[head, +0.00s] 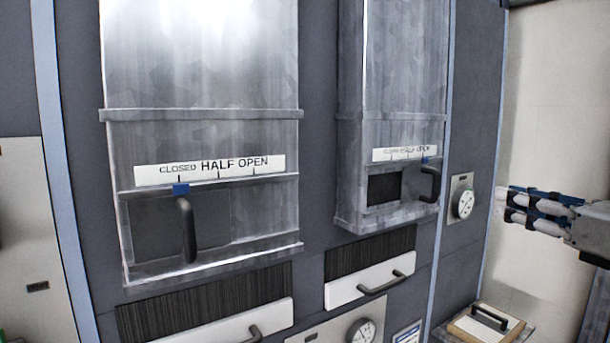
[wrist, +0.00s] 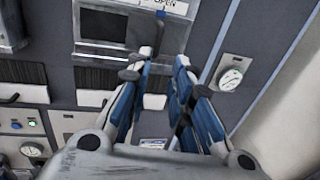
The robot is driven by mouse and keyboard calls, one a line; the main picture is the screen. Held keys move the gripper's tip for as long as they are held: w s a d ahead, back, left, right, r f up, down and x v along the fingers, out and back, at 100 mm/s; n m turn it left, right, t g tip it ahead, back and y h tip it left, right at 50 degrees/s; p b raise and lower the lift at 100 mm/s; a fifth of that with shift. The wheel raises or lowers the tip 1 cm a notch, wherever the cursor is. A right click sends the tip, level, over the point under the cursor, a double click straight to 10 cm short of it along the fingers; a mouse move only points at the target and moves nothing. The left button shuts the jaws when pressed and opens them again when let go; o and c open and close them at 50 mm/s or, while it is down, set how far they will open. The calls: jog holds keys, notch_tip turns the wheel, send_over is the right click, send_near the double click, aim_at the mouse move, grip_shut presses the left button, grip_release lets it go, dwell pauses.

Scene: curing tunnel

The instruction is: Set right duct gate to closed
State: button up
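The right duct gate (head: 410,190) is a grey metal slide in the right duct. Its dark curved handle (head: 430,184) and blue pointer (head: 425,160) are at the right end of the scale, by OPEN. A dark opening (head: 382,188) shows left of the plate. My gripper (head: 502,204) is at the right of the head view, apart from the handle and to its right. In the wrist view its blue-padded fingers (wrist: 164,62) are spread with nothing between them. The handle (wrist: 155,30) shows beyond the fingertips, partly hidden by the left finger.
The left duct gate's handle (head: 187,230) and blue pointer (head: 181,189) are at CLOSED. A round gauge (head: 463,204) is on the wall between the right duct and my gripper. Below are drawer handles (head: 385,284) and a box with a handled lid (head: 487,323).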

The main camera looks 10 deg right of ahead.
aim_at(436, 183)
jog(key=w+a+p, duration=0.1)
jog(key=w, duration=0.4)
jog(key=w+p, duration=0.1)
jog(key=w, duration=0.5)
jog(key=w+a+p, duration=0.1)
jog(key=w, duration=0.5)
jog(key=shift+a, duration=0.3)
grip_shut()
